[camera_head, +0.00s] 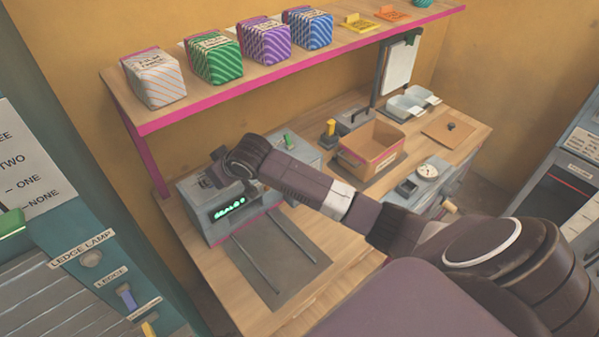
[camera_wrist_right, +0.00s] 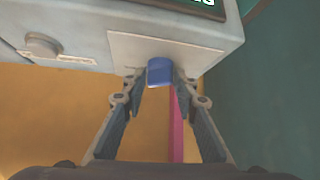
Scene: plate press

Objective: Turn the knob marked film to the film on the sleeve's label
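The grey machine (camera_head: 197,205) with a lit green display (camera_head: 229,209) stands at the left end of the bench. My right arm reaches across to it, and my right gripper (camera_head: 222,168) is at its top left side, mostly hidden by the wrist. In the right wrist view, a blue knob (camera_wrist_right: 160,72) sticks out from a pale plate on the machine. My right gripper (camera_wrist_right: 158,84) has its fingers apart, one tip on each side of the knob. I cannot tell whether they touch it. The knob's marking and any sleeve label are not readable. My left gripper is not in view.
Striped packs in white (camera_head: 153,80), green (camera_head: 214,58), purple (camera_head: 264,40) and blue (camera_head: 307,28) stand on the shelf above. A dark mat (camera_head: 276,285) lies before the machine. A cardboard box (camera_head: 371,147) is further right. A round grey knob (camera_wrist_right: 42,45) is beside the plate.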

